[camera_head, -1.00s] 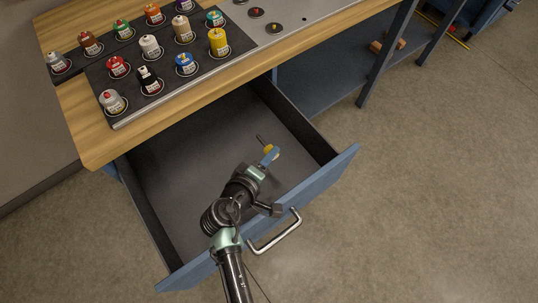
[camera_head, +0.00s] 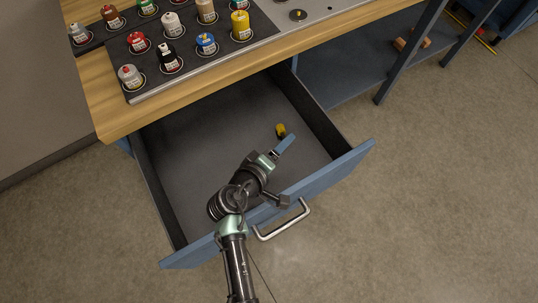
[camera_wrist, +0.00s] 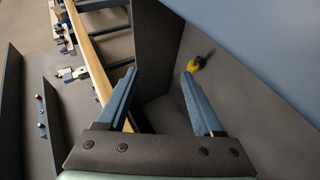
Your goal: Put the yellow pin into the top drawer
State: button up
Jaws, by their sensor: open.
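The yellow pin (camera_head: 281,130) is inside the open top drawer (camera_head: 187,150), toward the right side of its floor. It is small, with a yellow body and a dark part. In the wrist view the yellow pin (camera_wrist: 194,63) shows just beyond the tip of the right finger, apart from the jaws. My gripper (camera_head: 287,143) is over the drawer, close to the pin. In the wrist view my gripper (camera_wrist: 159,76) has its two blue fingers wide apart with nothing between them.
The drawer front with its metal handle (camera_head: 283,222) lies under my arm. A wooden worktop (camera_head: 120,105) overhangs the back of the drawer. Several small jars stand on a dark mat on it, including a yellow jar (camera_head: 241,24). The drawer's left floor is clear.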

jog(key=v, duration=1.2)
jog(key=w+r+m+t+y+p, duration=0.15)
jog(key=w+r, duration=0.35)
jog(key=r, duration=0.5)
jog(key=w+r+m+t+y, duration=0.1)
jog(key=w+r+m+t, duration=0.3)
jog(key=r, duration=0.6)
jog(key=w+r+m+t+y+p, duration=0.1)
jog(key=w+r, duration=0.5)
jog(key=r, duration=0.5)
notch_tip(320, 180, up, 18)
jog(key=s+d+m+t, duration=0.2)
jog(key=t, duration=0.3)
jog(key=s+d+r+t+y, duration=0.1)
jog(key=s+r+t, duration=0.1)
jog(key=s+r, duration=0.3)
jog(key=s+d+r+m+t+y+p, duration=0.1)
jog(key=s+d+r+t, duration=0.1)
jog(key=r, duration=1)
jog(key=s+t, duration=0.1)
jog(key=s, duration=0.1)
jog(key=shift+s+r+p, duration=0.2)
jog(key=shift+s+p, duration=0.1)
jog(key=shift+s, duration=0.1)
jog(key=shift+t, duration=0.25)
